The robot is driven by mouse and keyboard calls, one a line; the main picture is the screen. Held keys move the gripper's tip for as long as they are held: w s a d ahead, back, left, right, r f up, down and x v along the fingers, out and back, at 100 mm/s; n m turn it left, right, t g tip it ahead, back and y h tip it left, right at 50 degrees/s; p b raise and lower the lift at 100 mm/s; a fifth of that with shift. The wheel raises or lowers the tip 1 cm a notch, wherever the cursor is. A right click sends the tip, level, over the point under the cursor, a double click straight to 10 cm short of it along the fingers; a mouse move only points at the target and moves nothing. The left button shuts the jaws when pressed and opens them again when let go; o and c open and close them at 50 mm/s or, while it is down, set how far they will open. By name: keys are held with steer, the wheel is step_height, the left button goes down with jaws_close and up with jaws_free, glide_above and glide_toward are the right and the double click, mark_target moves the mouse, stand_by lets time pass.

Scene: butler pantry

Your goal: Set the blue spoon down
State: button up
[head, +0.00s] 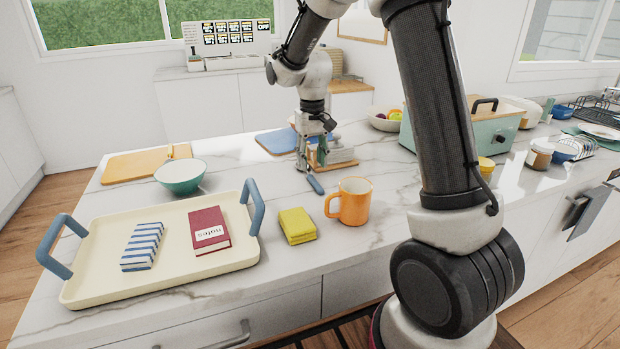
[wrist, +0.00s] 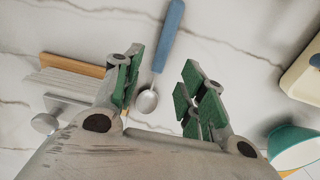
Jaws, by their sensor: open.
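The blue spoon has a blue handle and a metal bowl. In the wrist view the spoon (wrist: 167,40) lies on the marble counter, with its bowl between the green-padded fingers of my gripper (wrist: 158,95) and its handle pointing to the top of the picture. The fingers stand apart and do not touch it. In the head view the spoon's handle (head: 315,185) shows on the counter just below my gripper (head: 308,168); its bowl is hidden there by the gripper.
An orange mug (head: 354,201) and a yellow cloth (head: 297,226) stand close in front. A cream tray (head: 100,285) and a teal bowl (head: 181,176) are to the left. A wooden-edged metal object (head: 340,155) and a blue board (head: 276,142) lie close by the gripper.

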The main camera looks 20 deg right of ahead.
mark_target(312, 177)
step_height(312, 177, down, 5)
steer(key=shift+r, duration=0.1)
steer(key=shift+c, duration=0.2)
jaws_close()
